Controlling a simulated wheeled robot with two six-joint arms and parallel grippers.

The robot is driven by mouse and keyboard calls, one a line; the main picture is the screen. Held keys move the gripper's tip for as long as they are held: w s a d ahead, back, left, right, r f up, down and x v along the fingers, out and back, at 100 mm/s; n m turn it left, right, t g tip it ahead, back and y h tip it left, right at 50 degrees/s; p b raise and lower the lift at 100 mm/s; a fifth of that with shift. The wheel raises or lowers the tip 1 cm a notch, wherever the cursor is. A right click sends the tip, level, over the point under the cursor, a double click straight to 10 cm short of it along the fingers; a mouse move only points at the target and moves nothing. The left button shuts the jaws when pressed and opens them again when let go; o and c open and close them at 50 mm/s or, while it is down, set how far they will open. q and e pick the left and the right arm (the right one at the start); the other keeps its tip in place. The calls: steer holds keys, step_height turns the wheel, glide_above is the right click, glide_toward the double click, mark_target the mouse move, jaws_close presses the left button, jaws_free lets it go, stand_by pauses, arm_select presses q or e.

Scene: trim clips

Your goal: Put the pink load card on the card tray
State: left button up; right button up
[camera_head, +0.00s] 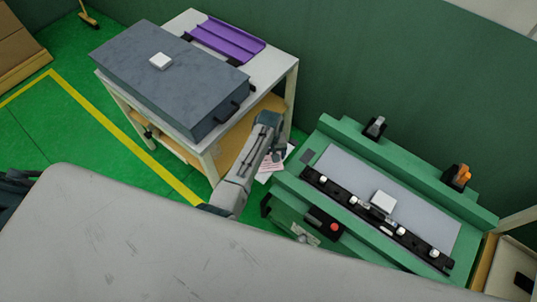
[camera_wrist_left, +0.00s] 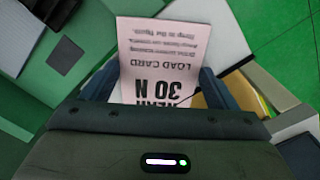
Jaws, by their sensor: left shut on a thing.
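The pink load card (camera_head: 270,167) shows partly behind my left gripper (camera_head: 277,150) in the head view, in the gap between the white table and the green bench. In the left wrist view the card (camera_wrist_left: 158,55) reads "LOAD CARD" and "30 N", upside down. My left gripper (camera_wrist_left: 155,88) is shut on it, with a dark finger at each side. A purple ridged tray (camera_head: 228,40) lies at the back of the white table; I cannot tell whether it is the card tray. My right gripper is not in view.
A large grey case (camera_head: 165,85) with a black handle covers much of the white table (camera_head: 270,75). The green bench (camera_head: 345,150) at right carries a black bar, clamps and a red button. A grey surface (camera_head: 150,240) fills the foreground.

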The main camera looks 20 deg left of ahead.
mark_target(270, 158)
arm_select(q)
steer(key=shift+r, duration=0.1)
steer(key=shift+s+d, duration=0.1)
steer(key=o, duration=0.7)
steer(key=shift+c, duration=0.2)
steer(key=shift+o, duration=1.2)
steer(key=shift+f, duration=0.2)
step_height(270, 158, up, 12)
steer(key=b, duration=0.2)
steer(key=shift+r, duration=0.2)
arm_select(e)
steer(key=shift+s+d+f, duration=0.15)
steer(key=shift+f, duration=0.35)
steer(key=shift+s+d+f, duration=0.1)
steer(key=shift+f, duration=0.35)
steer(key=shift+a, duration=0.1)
